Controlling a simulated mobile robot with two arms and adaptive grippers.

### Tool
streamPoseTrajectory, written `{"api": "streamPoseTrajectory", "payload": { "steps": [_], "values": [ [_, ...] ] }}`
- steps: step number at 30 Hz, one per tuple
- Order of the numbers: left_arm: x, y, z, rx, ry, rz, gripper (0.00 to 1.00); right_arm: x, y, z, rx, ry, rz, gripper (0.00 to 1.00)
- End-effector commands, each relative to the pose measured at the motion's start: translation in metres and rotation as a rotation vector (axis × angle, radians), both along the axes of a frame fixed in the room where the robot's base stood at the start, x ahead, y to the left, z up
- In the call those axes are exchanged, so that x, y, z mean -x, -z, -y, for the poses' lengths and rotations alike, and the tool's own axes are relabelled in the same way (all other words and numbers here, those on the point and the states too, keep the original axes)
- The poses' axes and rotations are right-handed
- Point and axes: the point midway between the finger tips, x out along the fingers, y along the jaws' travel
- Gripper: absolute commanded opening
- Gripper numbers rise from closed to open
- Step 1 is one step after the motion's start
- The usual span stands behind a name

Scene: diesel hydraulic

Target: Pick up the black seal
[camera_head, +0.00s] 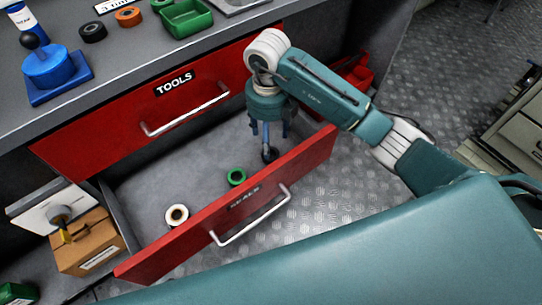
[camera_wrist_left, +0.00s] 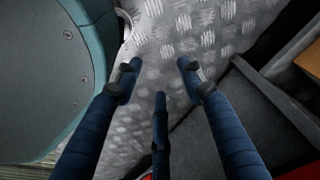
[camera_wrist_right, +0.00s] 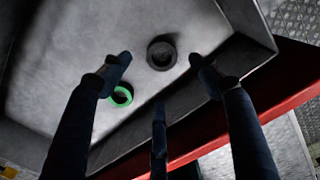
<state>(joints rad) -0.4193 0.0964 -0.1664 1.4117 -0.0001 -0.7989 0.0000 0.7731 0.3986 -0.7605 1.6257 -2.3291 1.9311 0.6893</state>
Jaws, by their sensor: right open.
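The black seal (camera_wrist_right: 161,55) is a dark ring lying on the floor of the open red drawer (camera_head: 290,165) labelled like "SEALS". In the head view the seal (camera_head: 270,154) is partly hidden by my right gripper (camera_head: 268,145), which points down above it. In the right wrist view my right gripper (camera_wrist_right: 160,75) is open and empty.
A green ring (camera_head: 236,176) and a white ring (camera_head: 177,215) lie in the same drawer. The shut TOOLS drawer (camera_head: 110,125) is above it. Another black ring (camera_head: 93,31), an orange ring (camera_head: 129,16) and a green tray (camera_head: 187,18) are on the bench. A cardboard box (camera_head: 90,245) stands left.

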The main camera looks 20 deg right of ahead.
Motion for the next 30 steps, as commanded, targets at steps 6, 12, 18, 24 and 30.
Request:
{"api": "streamPoseTrajectory", "payload": {
  "steps": [6, 12, 18, 24, 30],
  "values": [
    [-0.006, -0.007, 0.000, 0.000, -0.001, 0.005, 0.40, 0.000, 0.023, 0.000, -0.003, -0.001, -0.002, 0.63],
    [-0.013, -0.015, 0.001, 0.001, -0.002, 0.012, 0.40, 0.000, 0.048, 0.003, -0.004, 0.000, -0.005, 0.63],
    [-0.019, -0.026, 0.002, 0.001, -0.004, 0.018, 0.40, -0.001, 0.072, 0.004, -0.005, -0.002, -0.002, 0.63],
    [-0.020, -0.028, 0.002, 0.001, -0.004, 0.017, 0.40, -0.002, 0.076, 0.004, -0.005, -0.002, 0.000, 0.63],
    [-0.020, -0.028, 0.002, 0.000, -0.004, 0.017, 0.40, -0.002, 0.075, 0.004, -0.005, -0.002, 0.000, 0.41]
  ]
}}
